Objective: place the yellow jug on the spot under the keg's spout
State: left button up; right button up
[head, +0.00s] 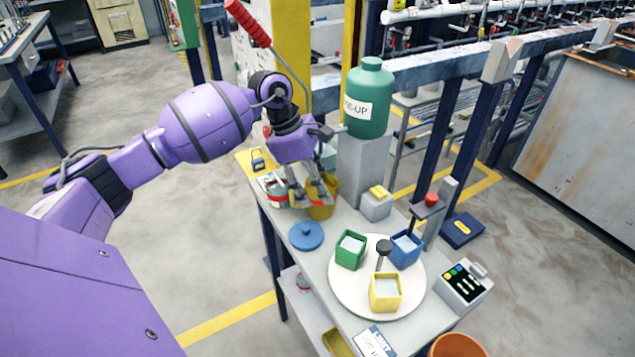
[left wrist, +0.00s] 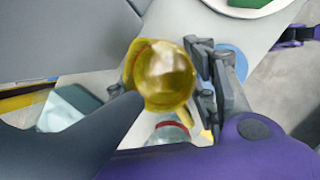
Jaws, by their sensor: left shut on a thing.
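In the left wrist view the jug (left wrist: 162,75) shows from above between the fingers. I cannot tell whether its base touches the bench. The green keg (head: 369,98), with a white label, stands on a grey pedestal (head: 362,165) behind and right of the gripper. The spout and the spot under it are hidden behind my gripper and wrist. My right gripper is not in view.
A jar with a red band (head: 274,190) stands close left of the jug. A blue lid (head: 306,236) lies in front. A white turntable (head: 340,290) carries green, blue and yellow boxes. A grey block with a yellow top (head: 376,204) stands right of the jug.

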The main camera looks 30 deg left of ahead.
pick_arm(q)
jog(key=o, duration=1.2)
jog(key=shift+f, duration=0.15)
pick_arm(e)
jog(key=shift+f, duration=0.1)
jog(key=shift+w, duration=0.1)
pick_arm(q)
jog(key=shift+r, duration=0.3)
jog(key=b+v, duration=0.1)
jog(key=v, duration=1)
jog(key=shift+a+r, duration=0.2)
jog(key=shift+r, duration=0.15)
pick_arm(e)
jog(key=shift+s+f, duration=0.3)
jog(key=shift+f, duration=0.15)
